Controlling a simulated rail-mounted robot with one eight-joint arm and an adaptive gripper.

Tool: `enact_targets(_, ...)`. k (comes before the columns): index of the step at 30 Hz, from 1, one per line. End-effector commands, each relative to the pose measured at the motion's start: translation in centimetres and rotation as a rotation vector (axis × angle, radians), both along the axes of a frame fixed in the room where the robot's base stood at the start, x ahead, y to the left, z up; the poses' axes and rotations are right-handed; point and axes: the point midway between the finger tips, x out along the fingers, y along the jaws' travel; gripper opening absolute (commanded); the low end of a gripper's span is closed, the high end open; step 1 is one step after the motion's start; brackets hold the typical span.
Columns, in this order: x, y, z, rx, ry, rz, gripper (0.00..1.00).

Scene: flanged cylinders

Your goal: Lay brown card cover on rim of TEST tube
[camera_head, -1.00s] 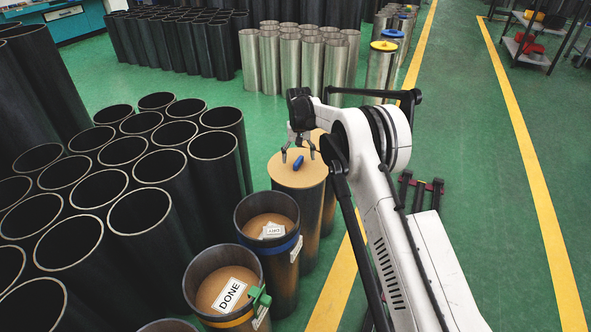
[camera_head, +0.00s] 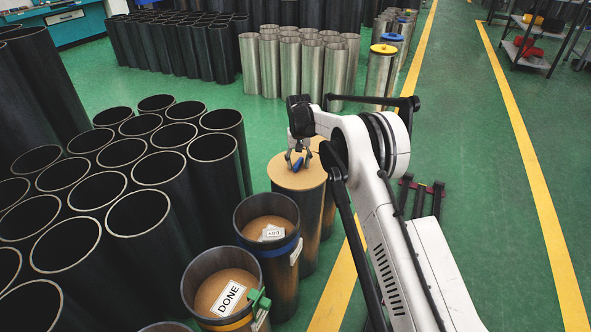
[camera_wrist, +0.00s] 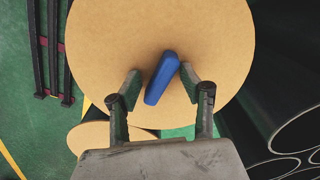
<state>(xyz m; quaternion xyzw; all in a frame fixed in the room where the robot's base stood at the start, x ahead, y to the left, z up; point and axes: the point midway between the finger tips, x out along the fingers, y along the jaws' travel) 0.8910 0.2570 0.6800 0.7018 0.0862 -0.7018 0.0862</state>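A round brown card cover (camera_head: 285,178) with a blue handle (camera_head: 298,166) lies on top of an upright cylinder or stack. In the wrist view the card cover (camera_wrist: 205,40) fills much of the picture, with its blue handle (camera_wrist: 161,80) standing in the middle. My gripper (camera_head: 297,160) is low over the cover, its open fingers on either side of the handle. In the wrist view my gripper (camera_wrist: 159,80) shows a gap to the handle on the left, and a narrower one on the right. No label reading TEST is legible, so I cannot tell which tube it is.
A dark tube with a blue band (camera_head: 263,249) and a tube marked DONE (camera_head: 229,297) with a green clip (camera_head: 259,299) stand in front. Dark open tubes (camera_head: 158,168) crowd the left.

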Motion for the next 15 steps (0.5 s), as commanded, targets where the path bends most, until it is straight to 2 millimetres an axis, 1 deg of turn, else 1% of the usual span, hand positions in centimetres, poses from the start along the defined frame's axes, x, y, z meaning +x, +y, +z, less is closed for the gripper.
enact_targets(1, 0.00, 0.00, 0.00, 0.000, 0.000, 0.000, 0.32)
enact_targets(8, 0.00, 0.00, 0.00, 0.000, 0.000, 0.000, 0.01)
enact_targets(9, 0.00, 0.00, 0.00, 0.000, 0.000, 0.000, 0.00)
enact_targets(15, 0.00, 0.00, 0.10, 0.000, 0.000, 0.000, 0.00)
